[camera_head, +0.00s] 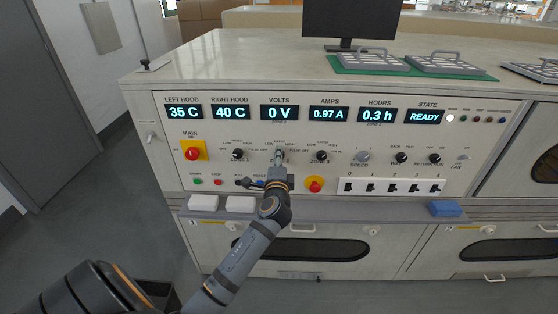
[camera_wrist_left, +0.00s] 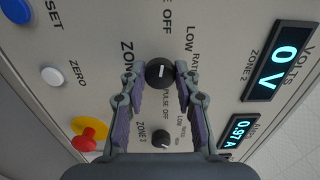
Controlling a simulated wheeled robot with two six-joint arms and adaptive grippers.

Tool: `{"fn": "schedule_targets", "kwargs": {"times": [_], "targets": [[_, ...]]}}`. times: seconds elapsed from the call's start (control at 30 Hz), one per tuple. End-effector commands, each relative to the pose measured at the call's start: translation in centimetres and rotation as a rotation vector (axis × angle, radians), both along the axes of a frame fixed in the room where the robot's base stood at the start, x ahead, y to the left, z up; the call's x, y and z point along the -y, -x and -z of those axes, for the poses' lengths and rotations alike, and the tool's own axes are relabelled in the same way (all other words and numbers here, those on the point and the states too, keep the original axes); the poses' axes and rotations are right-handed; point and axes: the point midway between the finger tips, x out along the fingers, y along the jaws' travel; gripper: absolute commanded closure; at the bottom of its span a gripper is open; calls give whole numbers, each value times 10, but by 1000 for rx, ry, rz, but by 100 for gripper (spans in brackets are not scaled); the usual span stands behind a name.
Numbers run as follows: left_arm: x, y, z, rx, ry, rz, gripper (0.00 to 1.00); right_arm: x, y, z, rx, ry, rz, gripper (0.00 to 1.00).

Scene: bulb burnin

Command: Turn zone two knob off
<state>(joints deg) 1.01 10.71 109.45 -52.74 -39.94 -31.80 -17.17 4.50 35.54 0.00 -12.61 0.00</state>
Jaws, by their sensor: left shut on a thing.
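The zone two knob (camera_wrist_left: 159,73) is round and black with a white pointer mark, in the upper middle of the left wrist view. My left gripper (camera_head: 278,156) reaches the panel from below in the head view and mostly hides this knob there. In the left wrist view its two fingertips are closed on either side of the knob. The zone 3 knob (camera_head: 322,156) stands just right of it, and the zone 1 knob (camera_head: 238,155) just left. The volts display (camera_head: 281,113) above reads 0 V. My right gripper is not in view.
A red stop button on yellow (camera_head: 314,185) sits low, right of my gripper. The red main switch (camera_head: 193,152) is at the left. Switches (camera_head: 391,187) line the lower right. White blocks (camera_head: 203,202) and a blue block (camera_head: 445,208) lie on the ledge.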

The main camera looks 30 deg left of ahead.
Motion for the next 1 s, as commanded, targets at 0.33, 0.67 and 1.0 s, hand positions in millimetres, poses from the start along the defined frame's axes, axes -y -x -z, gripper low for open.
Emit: {"fn": "schedule_targets", "kwargs": {"times": [0.33,0.67,1.0], "targets": [[0,0,1,2,8,-1,100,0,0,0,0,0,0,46],[0,0,1,2,7,0,46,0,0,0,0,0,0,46],[9,13,2,2,8,1,46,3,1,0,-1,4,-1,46]]}}
